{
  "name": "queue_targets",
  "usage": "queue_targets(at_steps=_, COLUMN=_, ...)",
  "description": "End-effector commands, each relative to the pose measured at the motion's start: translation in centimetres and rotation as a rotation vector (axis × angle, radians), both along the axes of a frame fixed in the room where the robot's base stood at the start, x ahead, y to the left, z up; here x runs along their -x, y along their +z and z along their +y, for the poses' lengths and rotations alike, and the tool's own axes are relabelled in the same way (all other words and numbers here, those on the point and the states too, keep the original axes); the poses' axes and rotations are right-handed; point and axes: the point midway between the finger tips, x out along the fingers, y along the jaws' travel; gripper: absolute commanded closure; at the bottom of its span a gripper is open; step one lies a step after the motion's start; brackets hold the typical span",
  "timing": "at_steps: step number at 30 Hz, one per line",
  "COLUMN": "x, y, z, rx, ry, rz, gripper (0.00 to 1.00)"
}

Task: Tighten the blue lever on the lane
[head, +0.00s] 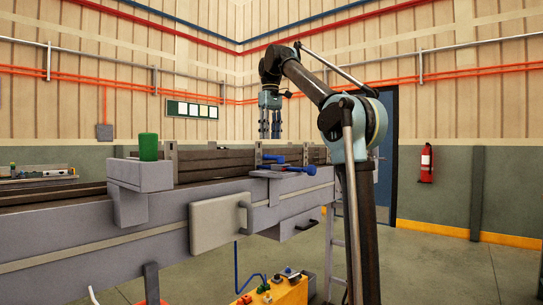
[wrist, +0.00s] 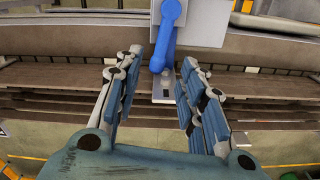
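In the head view, two blue lever parts show on the side of the grey lane (head: 240,192): a nearer blue lever (head: 304,170) and another blue part (head: 274,158) just behind it. My gripper (head: 270,135) points down above the lane, near these levers. In the wrist view, a blue lever (wrist: 166,40) runs from the top edge down to a metal pivot on a grey plate. My gripper (wrist: 162,62) is open, with the lever's lower end seen between its fingers. I cannot tell whether either finger touches it, nor which of the two levers it is.
A green cylinder (head: 148,147) stands on a grey block at the near part of the lane. A yellow box (head: 275,292) with buttons sits below. A red fire extinguisher (head: 426,163) hangs at the right. The floor at the right is clear.

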Motion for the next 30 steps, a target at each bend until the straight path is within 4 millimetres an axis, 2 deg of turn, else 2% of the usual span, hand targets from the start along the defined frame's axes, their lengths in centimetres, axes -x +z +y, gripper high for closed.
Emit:
queue_targets(at_steps=9, x=0.2, y=-4.5, z=0.4, rx=0.000, ry=0.006, rz=0.000, gripper=0.63)
queue_targets(at_steps=15, x=0.2, y=-6.7, z=0.7, rx=0.000, ry=0.009, rz=0.000, gripper=0.63)
queue_targets(at_steps=21, x=0.2, y=-7.7, z=0.7, rx=0.000, ry=0.010, rz=0.000, gripper=0.63)
queue_targets(at_steps=30, x=0.3, y=-7.8, z=0.8, rx=0.000, ry=0.011, rz=0.000, gripper=0.63)
